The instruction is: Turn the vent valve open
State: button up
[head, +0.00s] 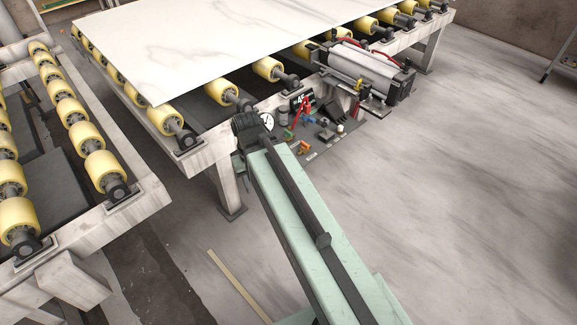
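A small dark panel (312,141) sits under the near right edge of the roller table. It carries small fittings, among them a red lever (301,110), an orange part (304,147) and a blue part (323,122). I cannot tell at this size which fitting is the vent valve or how far it is turned. My pale green arm reaches up from the bottom of the head view, and its dark far end is just left of the panel. I cannot make out my gripper's fingers; they are hidden or too small. A round white gauge (268,121) shows beside the arm's end.
A roller table (211,153) with yellow rollers bears a large white stone slab (200,40). A second roller table (147,202) stands at left. A boxy unit with cylinders (368,67) juts out right of the panel.

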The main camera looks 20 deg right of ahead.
aim_at(304, 145)
jog(key=u, duration=0.45)
jog(key=i, duration=1.05)
jog(key=u, duration=0.15)
